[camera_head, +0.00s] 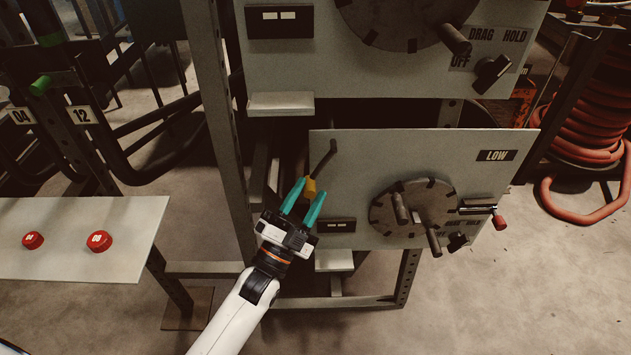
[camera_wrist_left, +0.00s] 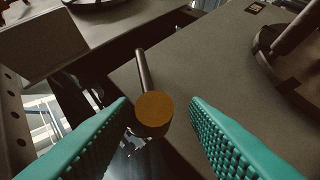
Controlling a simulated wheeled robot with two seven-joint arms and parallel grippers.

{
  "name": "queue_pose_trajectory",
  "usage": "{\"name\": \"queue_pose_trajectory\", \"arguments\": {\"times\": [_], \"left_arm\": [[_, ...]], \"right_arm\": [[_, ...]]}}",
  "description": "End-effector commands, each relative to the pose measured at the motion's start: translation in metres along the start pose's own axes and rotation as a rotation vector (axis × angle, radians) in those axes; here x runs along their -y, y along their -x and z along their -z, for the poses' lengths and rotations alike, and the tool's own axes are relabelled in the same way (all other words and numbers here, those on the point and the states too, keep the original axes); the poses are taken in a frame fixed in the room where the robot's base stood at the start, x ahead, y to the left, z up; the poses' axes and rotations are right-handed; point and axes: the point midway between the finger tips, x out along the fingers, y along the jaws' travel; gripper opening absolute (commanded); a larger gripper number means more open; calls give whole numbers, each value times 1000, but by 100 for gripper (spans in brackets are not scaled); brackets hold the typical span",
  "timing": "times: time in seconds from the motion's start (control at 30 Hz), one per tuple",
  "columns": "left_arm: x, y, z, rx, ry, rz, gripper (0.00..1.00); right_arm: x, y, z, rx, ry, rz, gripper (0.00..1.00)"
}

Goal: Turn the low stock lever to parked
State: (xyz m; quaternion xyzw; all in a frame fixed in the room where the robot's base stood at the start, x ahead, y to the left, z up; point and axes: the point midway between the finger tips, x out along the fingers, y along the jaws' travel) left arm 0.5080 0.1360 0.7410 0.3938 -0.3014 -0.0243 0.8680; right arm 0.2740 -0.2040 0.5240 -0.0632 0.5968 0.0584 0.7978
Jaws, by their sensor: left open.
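The low stock lever is a dark bent rod (camera_head: 325,158) with an orange-yellow knob (camera_head: 309,187) at its lower end, at the upper left of the lower panel, marked LOW (camera_head: 497,155). The rod slants down and left from its pivot. My left gripper (camera_head: 310,191) is open, its teal fingers either side of the knob. In the left wrist view the round knob end (camera_wrist_left: 154,107) faces the camera between the two ribbed fingers, with a gap on each side. The rod (camera_wrist_left: 143,70) runs away behind it. My right gripper is not in view.
The lower panel also carries a dark disc with pegs (camera_head: 412,208) and a red-tipped handle (camera_head: 499,222). An upper panel (camera_head: 330,65) hangs above. A frame post (camera_head: 222,130) stands left. A white table with red knobs (camera_head: 99,241) is farther left; a coiled red hose (camera_head: 597,125) lies right.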

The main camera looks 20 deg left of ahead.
Motion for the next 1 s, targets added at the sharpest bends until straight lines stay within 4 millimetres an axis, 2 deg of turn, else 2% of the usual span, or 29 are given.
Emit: {"name": "queue_pose_trajectory", "arguments": {"times": [0.03,0.2,0.4,0.57,1.0], "left_arm": [[1,13,0,-2,0,4,42],[2,49,0,-3,0,6,42],[2,75,-1,-1,1,5,42],[2,81,-1,1,1,3,42],[2,81,-1,1,1,3,42]], "right_arm": [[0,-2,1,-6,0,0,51],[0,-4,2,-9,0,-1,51],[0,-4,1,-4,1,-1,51],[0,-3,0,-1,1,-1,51],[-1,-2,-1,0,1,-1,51]]}}
